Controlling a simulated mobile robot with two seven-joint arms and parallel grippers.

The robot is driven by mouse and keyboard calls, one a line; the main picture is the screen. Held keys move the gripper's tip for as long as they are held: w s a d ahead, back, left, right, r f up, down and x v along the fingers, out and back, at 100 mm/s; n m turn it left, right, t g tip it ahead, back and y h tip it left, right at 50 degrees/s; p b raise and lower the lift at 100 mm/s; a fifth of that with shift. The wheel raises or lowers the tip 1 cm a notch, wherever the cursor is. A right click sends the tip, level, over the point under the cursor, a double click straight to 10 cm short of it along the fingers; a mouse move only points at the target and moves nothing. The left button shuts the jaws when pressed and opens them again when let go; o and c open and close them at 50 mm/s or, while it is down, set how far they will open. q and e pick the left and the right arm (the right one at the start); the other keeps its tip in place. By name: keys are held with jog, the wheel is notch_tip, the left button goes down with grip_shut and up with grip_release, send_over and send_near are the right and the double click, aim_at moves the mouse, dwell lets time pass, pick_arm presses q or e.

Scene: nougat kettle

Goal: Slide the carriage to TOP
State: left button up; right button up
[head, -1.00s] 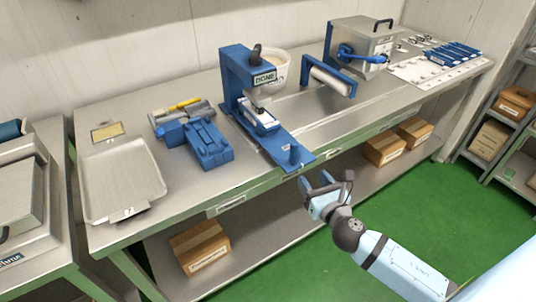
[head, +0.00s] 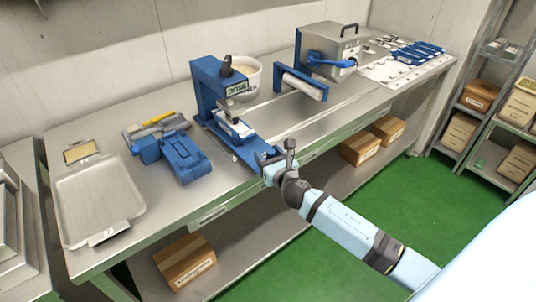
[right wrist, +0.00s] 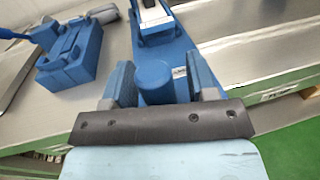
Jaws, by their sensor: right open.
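A blue dosing stand (head: 210,92) labelled DOSE stands on the steel bench with a long blue base (head: 254,151). A carriage with a pale top (head: 233,129) sits on the base under the stand's head; it also shows in the right wrist view (right wrist: 153,14). A blue round knob (right wrist: 155,80) stands near the base's front end. My right gripper (head: 276,165) is open at that end. In the right wrist view its fingers (right wrist: 164,82) stand on either side of the knob; contact cannot be told. My left gripper is not in view.
A blue fixture (head: 183,157) and a metal tray (head: 97,205) lie to the left. A roller frame (head: 300,84) and a cranked metal box (head: 333,52) stand to the right. The bench front edge passes below the gripper.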

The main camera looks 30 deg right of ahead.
grip_shut()
jog(key=w+d+b, duration=0.1)
jog(key=d+b, duration=0.1)
jog(key=d, duration=1.8)
jog(key=shift+w+b, duration=0.3)
jog(key=shift+b, duration=0.05)
grip_release()
jog(key=shift+s, duration=0.1)
